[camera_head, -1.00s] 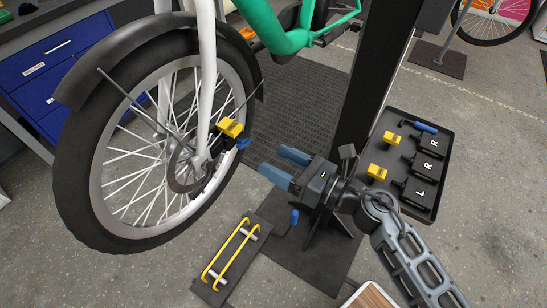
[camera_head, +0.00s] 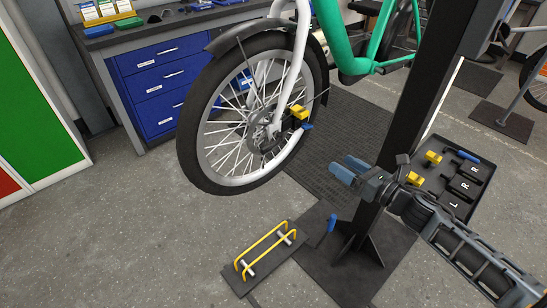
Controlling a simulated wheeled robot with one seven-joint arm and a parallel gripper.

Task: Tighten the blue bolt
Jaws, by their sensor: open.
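The bike's front wheel (camera_head: 195,150) hangs off the floor under a white fork. A yellow brake caliper (camera_head: 299,112) sits near the hub, beside the disc. A small blue part, apparently the blue bolt (camera_head: 307,127), shows at the caliper's lower right. My gripper (camera_head: 349,168) is open and empty, with two blue fingers apart. It is in the air to the right of and below the blue bolt in the picture, not touching it. The bolt's head is too small to make out.
A dark post (camera_head: 408,120) stands right behind my gripper. A black tray (camera_head: 437,148) on the right holds yellow parts, lettered black pieces and a blue-handled tool (camera_head: 469,156). A yellow-barred rack (camera_head: 266,250) lies on the floor. A blue drawer bench (camera_head: 165,75) stands behind.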

